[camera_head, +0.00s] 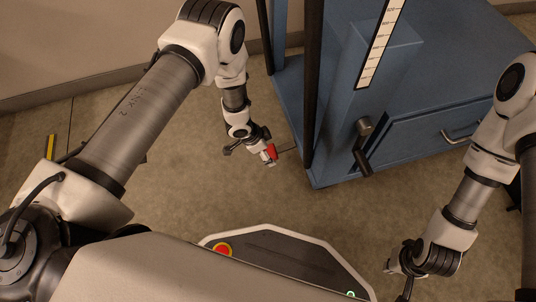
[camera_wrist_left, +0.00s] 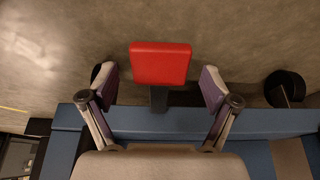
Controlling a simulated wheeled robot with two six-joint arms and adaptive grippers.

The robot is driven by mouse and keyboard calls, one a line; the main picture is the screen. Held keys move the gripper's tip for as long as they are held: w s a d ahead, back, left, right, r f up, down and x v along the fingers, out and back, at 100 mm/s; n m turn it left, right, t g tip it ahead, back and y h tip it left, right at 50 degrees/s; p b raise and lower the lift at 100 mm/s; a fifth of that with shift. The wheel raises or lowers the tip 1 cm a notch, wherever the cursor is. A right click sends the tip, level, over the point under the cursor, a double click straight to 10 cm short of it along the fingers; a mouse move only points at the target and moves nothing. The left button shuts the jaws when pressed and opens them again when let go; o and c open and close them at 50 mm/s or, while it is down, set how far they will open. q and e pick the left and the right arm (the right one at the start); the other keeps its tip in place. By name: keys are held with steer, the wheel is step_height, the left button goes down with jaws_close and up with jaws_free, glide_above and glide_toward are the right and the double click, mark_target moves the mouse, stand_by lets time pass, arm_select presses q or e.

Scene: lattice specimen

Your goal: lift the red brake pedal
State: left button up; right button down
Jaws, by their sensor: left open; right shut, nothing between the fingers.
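The red brake pedal (camera_wrist_left: 161,63) is a red block on a dark stem, in the upper middle of the left wrist view. In the head view the red pedal (camera_head: 271,151) shows as a small red patch at the tip of my left gripper (camera_head: 266,157), low beside the blue machine. In the left wrist view my left gripper (camera_wrist_left: 160,88) is open, with one finger on each side of the pedal and a visible gap on both sides. My right gripper (camera_head: 394,268) is at the lower right of the head view, away from the pedal, and is shut and empty.
The blue machine (camera_head: 432,95) fills the upper right, with a dark crank handle (camera_head: 363,148), a drawer handle (camera_head: 460,133) and a white scale strip (camera_head: 380,45). Dark upright posts stand beside my left gripper. Brown floor (camera_head: 215,190) is clear around it.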

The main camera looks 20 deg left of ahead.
mark_target(272, 151)
arm_select(q)
steer(key=shift+w+d+f, duration=0.1)
steer(key=shift+d+f, duration=0.05)
steer(key=shift+f, duration=0.2)
jaws_close()
steer(key=shift+r, duration=0.1)
steer(key=shift+r+p, duration=0.2)
steer(key=shift+p, duration=0.2)
step_height(272, 151, up, 3)
steer(key=p, duration=0.3)
steer(key=shift+w+d+f, duration=0.1)
steer(key=shift+f, duration=0.1)
steer(key=shift+w+d+r+p, duration=0.15)
steer(key=shift+d+r+p, duration=0.1)
steer(key=shift+r+p, duration=0.35)
steer(key=shift+w+d+r+p, duration=0.1)
steer(key=shift+d+r+p, duration=0.1)
steer(key=shift+r+p, duration=0.35)
steer(key=shift+f, duration=0.15)
